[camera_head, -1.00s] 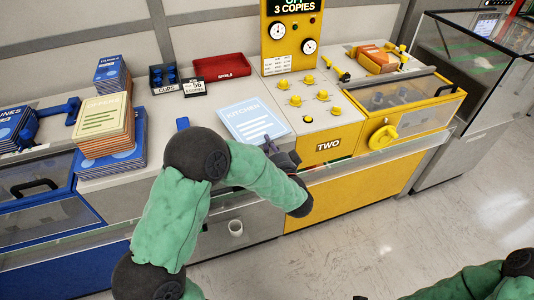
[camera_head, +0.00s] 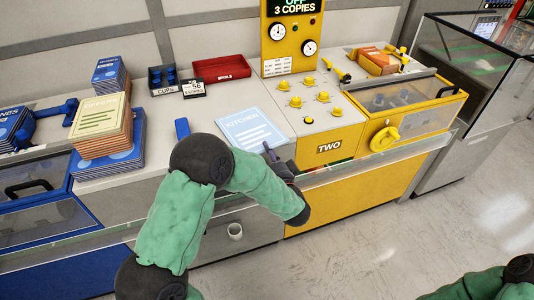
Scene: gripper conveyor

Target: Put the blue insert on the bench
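A light blue sheet marked KITCHEN (camera_head: 243,127) lies flat on the pale bench top (camera_head: 200,108), just left of the yellow unit. It is the thing that fits the blue insert. My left gripper (camera_head: 272,158) is at the sheet's near right corner, by the bench's front edge. One dark finger shows over the sheet there. The other finger is hidden, so I cannot tell whether it grips the sheet. My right arm shows only at the bottom right corner; its gripper is out of view.
The yellow unit TWO (camera_head: 345,125) with knobs stands to the right. A red tray (camera_head: 220,71) and a dark clips box (camera_head: 166,79) are behind. A stack of OFFERS sheets (camera_head: 100,117) and a small blue block (camera_head: 182,127) are left. A clear rail runs along the front.

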